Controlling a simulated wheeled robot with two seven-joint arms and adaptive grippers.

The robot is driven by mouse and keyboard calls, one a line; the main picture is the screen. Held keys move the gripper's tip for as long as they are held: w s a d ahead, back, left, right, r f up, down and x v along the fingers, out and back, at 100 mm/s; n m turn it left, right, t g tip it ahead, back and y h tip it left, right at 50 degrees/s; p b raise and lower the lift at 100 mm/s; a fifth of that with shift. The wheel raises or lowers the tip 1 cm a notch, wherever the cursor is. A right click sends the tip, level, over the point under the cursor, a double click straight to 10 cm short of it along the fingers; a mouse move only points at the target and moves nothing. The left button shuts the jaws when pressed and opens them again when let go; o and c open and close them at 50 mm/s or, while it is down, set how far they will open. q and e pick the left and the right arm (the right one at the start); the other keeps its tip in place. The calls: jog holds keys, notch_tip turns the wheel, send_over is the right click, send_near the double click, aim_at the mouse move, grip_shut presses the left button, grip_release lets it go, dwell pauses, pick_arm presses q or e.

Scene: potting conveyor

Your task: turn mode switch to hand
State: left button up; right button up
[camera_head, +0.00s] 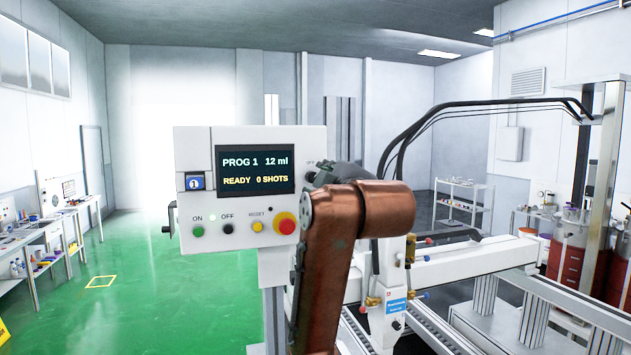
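The white control box (189,225) stands upright in front of me. Its display (255,170) reads PROG 1, 12 ml, READY, 0 SHOTS. My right arm, copper-coloured, rises in front of the box's right side. My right gripper (317,174) is dark and sits at the box's upper right, by a small label that seems to read OFF. It covers the panel there, and I cannot make out the mode switch or its setting. Whether the fingers touch or grip anything is hidden. My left gripper is not in view.
Below the display are a green button (198,231), a black button (228,229), a yellow button (257,227) and a red emergency stop (285,224). A white dosing head (396,310) and conveyor lie to the right. Green floor (150,290) is open at left.

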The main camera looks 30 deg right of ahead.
jog(key=v, duration=1)
jog(key=shift+s, duration=0.25)
jog(key=shift+a, duration=0.15)
